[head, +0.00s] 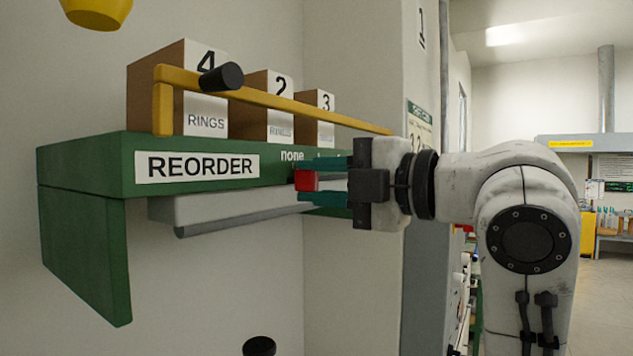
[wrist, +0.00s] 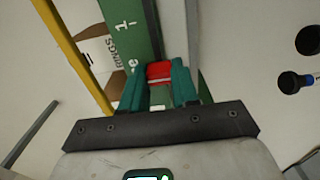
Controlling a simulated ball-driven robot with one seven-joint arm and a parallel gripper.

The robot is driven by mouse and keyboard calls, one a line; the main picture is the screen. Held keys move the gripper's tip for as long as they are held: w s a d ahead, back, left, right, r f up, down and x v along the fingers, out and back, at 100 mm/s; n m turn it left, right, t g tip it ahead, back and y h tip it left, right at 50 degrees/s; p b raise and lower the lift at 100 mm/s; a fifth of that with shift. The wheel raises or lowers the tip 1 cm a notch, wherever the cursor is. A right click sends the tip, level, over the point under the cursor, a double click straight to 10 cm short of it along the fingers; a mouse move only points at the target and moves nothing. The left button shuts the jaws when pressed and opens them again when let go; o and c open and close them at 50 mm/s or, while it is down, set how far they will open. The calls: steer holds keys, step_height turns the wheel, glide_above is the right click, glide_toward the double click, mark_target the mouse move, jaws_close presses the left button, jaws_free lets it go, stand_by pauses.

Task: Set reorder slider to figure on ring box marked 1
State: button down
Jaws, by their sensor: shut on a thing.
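The red slider (head: 307,181) sits on this edge just under and right of "none". In the wrist view the red slider (wrist: 159,72) is between my teal fingers, beside the last letter of "none", and a printed "1" (wrist: 122,24) shows farther along. My gripper (head: 322,181) is shut on the slider. Ring boxes marked 4 (head: 205,95), 2 (head: 280,105) and 3 (head: 325,120) stand on the shelf. I see no box marked 1.
A yellow rail (head: 290,103) with a black knob (head: 221,77) crosses in front of the boxes. A grey bar (head: 240,222) runs under the shelf. A wall (head: 365,60) stands at the shelf's right end. A yellow object (head: 97,12) hangs at upper left.

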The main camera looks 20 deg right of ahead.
steer(key=w+d, duration=0.1)
steer(key=d, duration=0.1)
steer(key=w+d, duration=0.2)
steer(key=shift+d+b, duration=0.15)
steer(key=shift+b, duration=0.15)
steer(key=c, duration=0.8)
jaws_free()
steer(key=shift+c, duration=0.2)
steer(key=b+v, duration=0.3)
steer(key=v, duration=0.7)
steer(key=shift+s+d, duration=0.25)
steer(key=shift+f, duration=0.1)
